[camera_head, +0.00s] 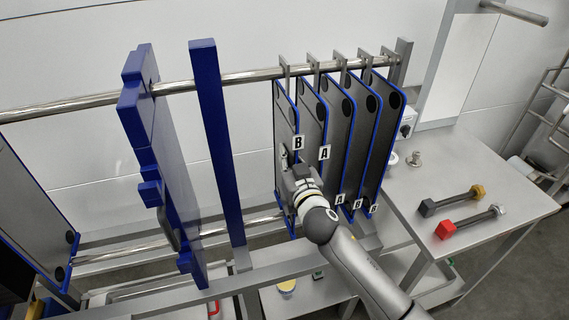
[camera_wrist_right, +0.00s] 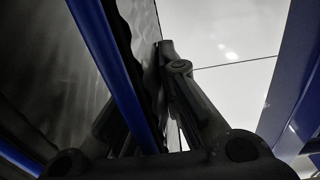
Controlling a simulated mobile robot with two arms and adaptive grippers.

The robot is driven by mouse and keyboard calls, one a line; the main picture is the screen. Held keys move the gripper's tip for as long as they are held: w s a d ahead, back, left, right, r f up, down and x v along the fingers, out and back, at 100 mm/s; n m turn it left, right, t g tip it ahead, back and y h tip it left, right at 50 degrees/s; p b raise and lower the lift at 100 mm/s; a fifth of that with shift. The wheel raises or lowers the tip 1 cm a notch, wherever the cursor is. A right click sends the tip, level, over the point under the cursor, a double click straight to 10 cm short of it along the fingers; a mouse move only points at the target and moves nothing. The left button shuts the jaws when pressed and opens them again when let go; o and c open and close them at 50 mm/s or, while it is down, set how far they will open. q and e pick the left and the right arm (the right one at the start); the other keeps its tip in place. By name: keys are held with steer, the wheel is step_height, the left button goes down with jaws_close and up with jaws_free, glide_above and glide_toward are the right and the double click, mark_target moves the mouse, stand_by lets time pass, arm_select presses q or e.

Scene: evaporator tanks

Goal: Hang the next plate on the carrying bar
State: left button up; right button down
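Several grey plates with blue edges hang side by side from the carrying bar (camera_head: 235,76) on hooks, towards its right end. The leftmost one, the plate labelled B (camera_head: 284,120), hangs nearest the blue upright, with a plate labelled A (camera_head: 310,115) just behind it. My right gripper (camera_head: 287,160) is at the near edge of this leftmost plate. In the right wrist view the plate's blue edge (camera_wrist_right: 110,65) runs between the fingers (camera_wrist_right: 150,110). One finger lies against its face and the other is partly hidden behind it. My left gripper is not in view.
A blue upright (camera_head: 218,150) and a thick blue end piece (camera_head: 160,170) stand left of the plates. Another plate (camera_head: 28,200) is at the far left. The bar is clear between upright and plates.

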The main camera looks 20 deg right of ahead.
steer(key=shift+r, duration=0.2)
stand_by(0.5)
steer(key=shift+r+p, duration=0.75)
steer(key=shift+p, duration=0.05)
steer(key=shift+r, duration=0.1)
steer(key=s, duration=0.7)
steer(key=shift+d+p, duration=0.15)
steer(key=shift+p, duration=0.25)
stand_by(0.5)
